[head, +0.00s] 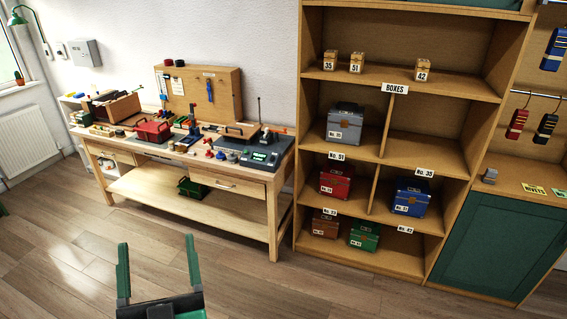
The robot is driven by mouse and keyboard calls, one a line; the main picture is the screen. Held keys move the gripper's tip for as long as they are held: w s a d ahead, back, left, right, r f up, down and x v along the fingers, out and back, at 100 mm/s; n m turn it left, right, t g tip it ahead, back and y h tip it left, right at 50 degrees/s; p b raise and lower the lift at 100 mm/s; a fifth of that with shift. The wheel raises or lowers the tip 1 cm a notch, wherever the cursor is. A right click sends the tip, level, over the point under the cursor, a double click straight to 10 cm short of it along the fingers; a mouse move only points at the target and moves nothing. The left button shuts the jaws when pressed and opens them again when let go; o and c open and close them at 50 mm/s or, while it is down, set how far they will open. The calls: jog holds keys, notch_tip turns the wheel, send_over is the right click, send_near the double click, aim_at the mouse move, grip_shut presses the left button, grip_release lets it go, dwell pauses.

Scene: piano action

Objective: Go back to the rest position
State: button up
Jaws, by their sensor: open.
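My gripper (158,272) shows at the bottom left of the head view. Its two green-tipped fingers point up and stand wide apart. Nothing is between them, only the wooden floor behind. It is apart from the workbench (232,184) and the shelf unit (300,130). The rest of my arm is cut off by the lower edge of the picture.
The workbench carries a red toolbox (153,131), a pegboard (222,92) and several small tools. The shelf unit holds coloured boxes, including a blue box (410,197) and a green box (364,236). A green cabinet (498,245) stands at right. The floor (60,260) in front is clear.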

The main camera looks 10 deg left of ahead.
jog(key=s+d+r+n+h+p, duration=0.1)
jog(key=d+r+p, duration=0.35)
jog(key=r, duration=0.75)
jog(key=s+d+r+n+p, duration=0.1)
jog(key=d+r+p, duration=0.35)
jog(key=r, duration=0.75)
jog(key=s+d+r+m+t+h+p, duration=0.1)
jog(key=s+d+r+m+h+p, duration=0.2)
jog(key=d+r+h, duration=0.5)
jog(key=s+d+r+m, duration=0.1)
jog(key=s+d+r, duration=0.1)
jog(key=d, duration=0.3)
jog(key=shift+s+d+r+m+h+p, duration=0.2)
jog(key=shift+r+m+h+p, duration=0.15)
jog(key=shift+r, duration=0.5)
